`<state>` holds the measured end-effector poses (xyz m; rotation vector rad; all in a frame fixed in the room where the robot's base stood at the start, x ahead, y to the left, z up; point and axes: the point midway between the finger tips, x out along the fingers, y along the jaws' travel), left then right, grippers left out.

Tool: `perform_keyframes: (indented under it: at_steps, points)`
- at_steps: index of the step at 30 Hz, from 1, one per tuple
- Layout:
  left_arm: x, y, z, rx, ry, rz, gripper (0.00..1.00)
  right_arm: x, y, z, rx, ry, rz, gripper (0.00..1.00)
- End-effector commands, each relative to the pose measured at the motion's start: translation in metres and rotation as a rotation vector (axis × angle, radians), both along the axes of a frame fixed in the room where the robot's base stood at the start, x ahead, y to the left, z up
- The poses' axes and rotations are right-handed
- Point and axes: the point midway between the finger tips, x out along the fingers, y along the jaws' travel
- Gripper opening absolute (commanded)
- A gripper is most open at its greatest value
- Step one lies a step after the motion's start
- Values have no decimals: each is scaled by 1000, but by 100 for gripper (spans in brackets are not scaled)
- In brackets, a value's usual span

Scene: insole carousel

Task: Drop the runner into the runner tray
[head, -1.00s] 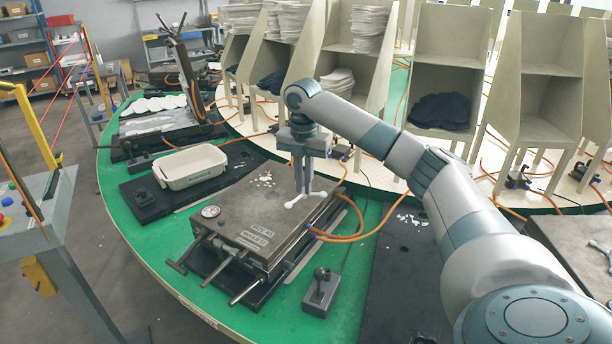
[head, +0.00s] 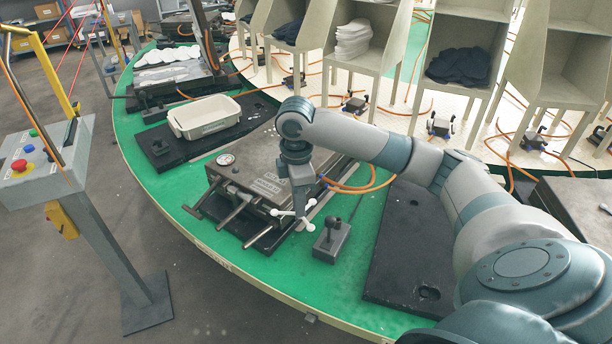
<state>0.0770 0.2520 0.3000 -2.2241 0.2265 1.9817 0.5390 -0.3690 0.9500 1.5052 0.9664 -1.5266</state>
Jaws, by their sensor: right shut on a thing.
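The runner (head: 284,213) is a small white branched piece with rounded ends. My right gripper (head: 302,209) points down and is shut on it, holding it near the front right corner of the mould. The fingers hide the runner's middle. A cream rectangular tray (head: 209,130), which looks like the runner tray, stands on a black plate to the upper left of the gripper. Its visible inside looks empty, and the gripper is well apart from it. My left gripper is not in view.
The grey metal mould (head: 262,166) with front handles lies under and behind my right arm. A lever box (head: 331,241) stands just right of the runner. Orange hoses (head: 365,187) run beside the mould. A button pedestal (head: 48,160) stands at the left, off the green table (head: 170,195).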

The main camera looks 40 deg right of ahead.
Motion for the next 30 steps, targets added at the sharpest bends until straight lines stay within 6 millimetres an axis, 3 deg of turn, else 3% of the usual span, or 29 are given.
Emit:
perform_keyframes:
  at_steps: [21,30]
  points:
    - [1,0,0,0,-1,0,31,-101,138,-85,5,-8,-929,0]
    - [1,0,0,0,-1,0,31,-121,164,-98,8,-12,-1128,0]
